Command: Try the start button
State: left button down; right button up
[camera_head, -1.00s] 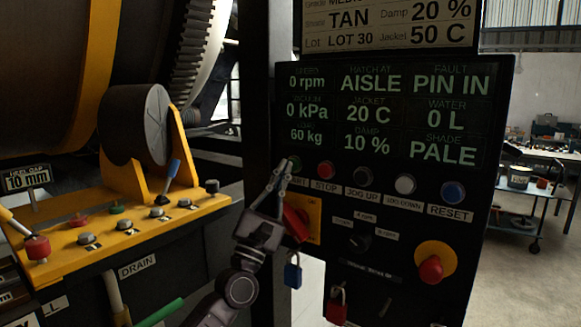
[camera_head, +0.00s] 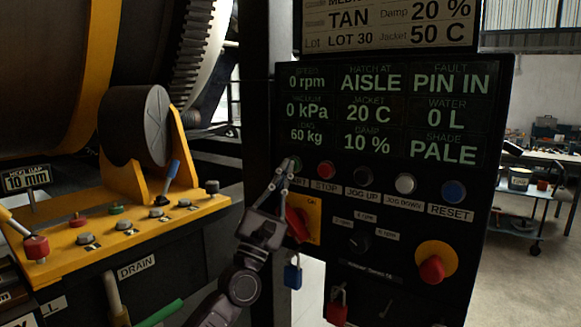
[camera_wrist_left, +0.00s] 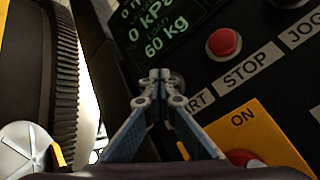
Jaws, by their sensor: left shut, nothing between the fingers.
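The start button (camera_head: 295,162) is a dark green round button at the left end of the button row on the black control panel (camera_head: 400,215). My left gripper (camera_head: 287,167) is shut and empty, with its fingertips at the start button. In the left wrist view the fingertips (camera_wrist_left: 159,76) hide most of the button and part of the START label (camera_wrist_left: 196,101). I cannot tell whether they touch it. The red stop button (camera_head: 326,170) is just right of it. The display reads 0 rpm, and its fault field reads PIN IN. My right gripper is not in view.
Below the fingers is a red switch on a yellow ON plate (camera_head: 314,213), with a blue padlock (camera_head: 292,273) and a red padlock (camera_head: 337,307) under it. A red emergency knob (camera_head: 432,269) sits lower right. A yellow valve console (camera_head: 100,240) stands at left.

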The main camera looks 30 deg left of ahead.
pick_arm(q)
jog(key=shift+s, duration=0.85)
jog(key=s, duration=0.1)
jog(key=s+p, duration=0.1)
jog(key=s, duration=0.3)
jog(key=shift+a, duration=0.25)
dwell(0.6)
